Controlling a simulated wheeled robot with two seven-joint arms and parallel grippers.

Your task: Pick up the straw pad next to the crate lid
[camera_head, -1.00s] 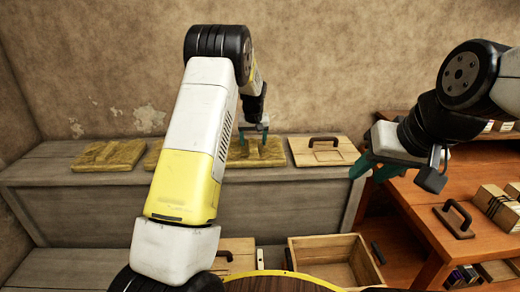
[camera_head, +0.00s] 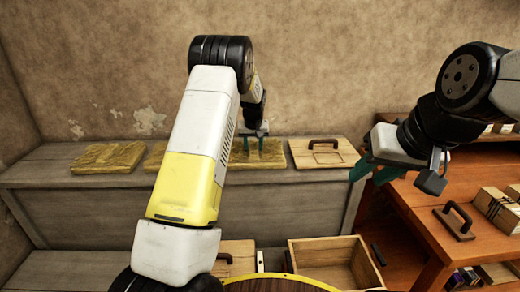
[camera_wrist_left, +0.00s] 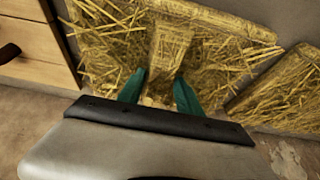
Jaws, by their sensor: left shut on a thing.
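The straw pad (camera_head: 272,156) lies on the grey bench, just left of the wooden crate lid (camera_head: 323,152) with its dark handle. In the left wrist view the straw pad (camera_wrist_left: 215,65) has a raised ridge in its middle. My left gripper (camera_head: 254,145) points down at the pad, and its teal fingers (camera_wrist_left: 162,80) are shut on that ridge, one on each side. The pad appears to rest on the bench. The crate lid (camera_wrist_left: 38,45) shows at the left of the wrist view. My right gripper (camera_head: 373,178) is open and empty, in the air right of the lid.
Another straw pad (camera_head: 107,156) lies at the bench's left, and one more (camera_head: 153,157) is partly hidden behind my left arm. An open wooden crate (camera_head: 330,255) stands below the bench. An orange-brown table (camera_head: 420,205) holding blocks stands at the right.

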